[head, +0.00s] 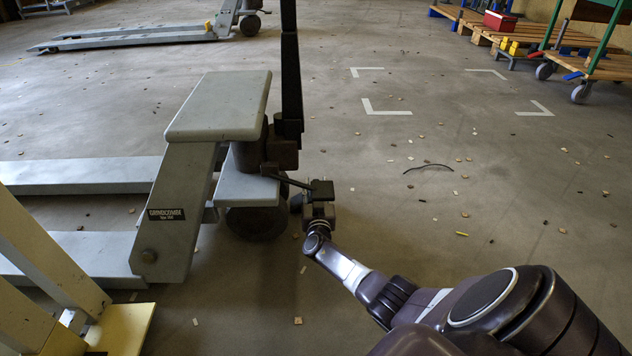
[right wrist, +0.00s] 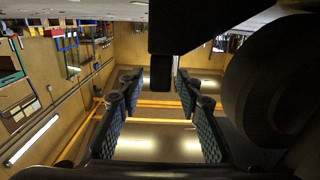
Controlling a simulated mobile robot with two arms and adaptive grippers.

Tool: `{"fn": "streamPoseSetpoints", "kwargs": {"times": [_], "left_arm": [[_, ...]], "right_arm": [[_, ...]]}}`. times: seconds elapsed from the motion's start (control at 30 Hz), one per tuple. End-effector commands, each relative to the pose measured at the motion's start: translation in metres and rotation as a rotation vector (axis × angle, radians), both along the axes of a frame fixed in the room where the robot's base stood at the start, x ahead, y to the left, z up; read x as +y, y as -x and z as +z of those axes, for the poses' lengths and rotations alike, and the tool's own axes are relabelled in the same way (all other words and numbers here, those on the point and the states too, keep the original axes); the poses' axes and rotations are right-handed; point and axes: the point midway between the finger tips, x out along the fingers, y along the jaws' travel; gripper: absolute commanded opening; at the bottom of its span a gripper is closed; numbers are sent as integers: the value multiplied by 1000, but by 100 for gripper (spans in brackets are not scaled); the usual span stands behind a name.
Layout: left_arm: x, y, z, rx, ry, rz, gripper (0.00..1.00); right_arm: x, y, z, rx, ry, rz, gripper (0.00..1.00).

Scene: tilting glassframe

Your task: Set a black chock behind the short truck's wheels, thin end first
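A grey pallet truck (head: 215,105) stands at the left in the head view, its dark steering wheel (head: 258,222) on the floor. My right gripper (head: 314,202) is low, just right of this wheel, beside a black pedal-like plate (head: 322,189) on a thin lever. In the right wrist view my right gripper (right wrist: 160,105) has its blue-padded fingers apart, with nothing seen between them. A large dark round shape, probably the wheel (right wrist: 262,90), fills the right there, and a black block (right wrist: 205,28) hangs at the top. No chock can be clearly made out. My left gripper is out of view.
A second grey pallet truck (head: 130,38) stands at the back left. A yellow and cream frame (head: 115,330) is at the lower left. Pallets (head: 490,35) and a green trolley (head: 600,65) stand at the back right. The floor between has debris and a thin dark strip (head: 428,166).

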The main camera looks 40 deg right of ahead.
Motion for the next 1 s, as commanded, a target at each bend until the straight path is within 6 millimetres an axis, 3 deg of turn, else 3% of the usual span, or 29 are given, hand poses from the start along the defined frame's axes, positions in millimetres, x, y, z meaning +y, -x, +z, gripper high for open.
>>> {"fn": "streamPoseSetpoints", "kwargs": {"times": [0.03,0.2,0.5,1.0], "left_arm": [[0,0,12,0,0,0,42],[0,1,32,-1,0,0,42],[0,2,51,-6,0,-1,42],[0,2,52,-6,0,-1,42]], "right_arm": [[7,8,5,2,-1,2,32],[30,36,6,2,-2,2,32],[62,74,4,0,-1,1,32],[68,81,2,-1,0,-1,32]]}}
